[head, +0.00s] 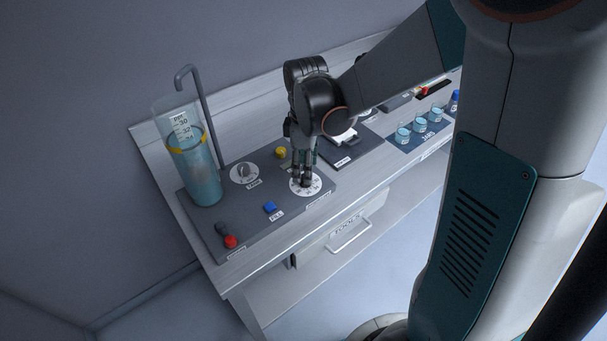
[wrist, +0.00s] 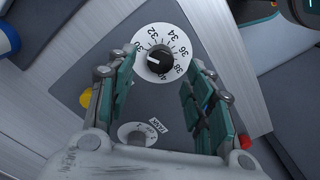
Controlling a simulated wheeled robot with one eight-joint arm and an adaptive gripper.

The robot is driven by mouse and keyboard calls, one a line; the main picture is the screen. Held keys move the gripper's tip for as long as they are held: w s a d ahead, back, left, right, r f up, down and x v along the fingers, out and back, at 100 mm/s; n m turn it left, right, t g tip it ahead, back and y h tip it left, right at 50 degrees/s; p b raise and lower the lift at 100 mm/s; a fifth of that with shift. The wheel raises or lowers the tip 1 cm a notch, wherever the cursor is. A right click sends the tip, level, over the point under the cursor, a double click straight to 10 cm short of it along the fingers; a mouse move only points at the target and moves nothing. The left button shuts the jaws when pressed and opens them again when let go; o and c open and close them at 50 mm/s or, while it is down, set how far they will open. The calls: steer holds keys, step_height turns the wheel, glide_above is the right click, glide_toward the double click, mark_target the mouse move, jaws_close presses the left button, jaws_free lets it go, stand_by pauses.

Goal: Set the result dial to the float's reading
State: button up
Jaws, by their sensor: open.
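The result dial is a white numbered disc (head: 297,189) on the dark panel. In the wrist view the result dial (wrist: 178,76) has numbers through the thirties to 40 and a black knob (wrist: 160,60). The knob's white mark points left; the exact number is hard to read. My gripper (head: 304,180) points down over the dial. In the wrist view my gripper (wrist: 163,95) is open, its fingers spread either side of the knob with nothing held. The clear cylinder (head: 203,187) holds blue liquid. A yellow ring (head: 176,150) and a scale (head: 180,125) marked 30 and 32 show near its top.
A second dial (head: 244,173), a yellow button (head: 280,152), a blue button (head: 270,207) and a red knob (head: 231,241) share the panel. A bent grey pipe (head: 204,110) rises beside the cylinder. Glasses (head: 403,135) stand at the right.

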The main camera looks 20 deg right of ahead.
steer(key=shift+f+b, duration=0.4)
steer(key=shift+f, duration=1.35)
steer(key=c, duration=1.1)
steer(key=shift+o, duration=0.2)
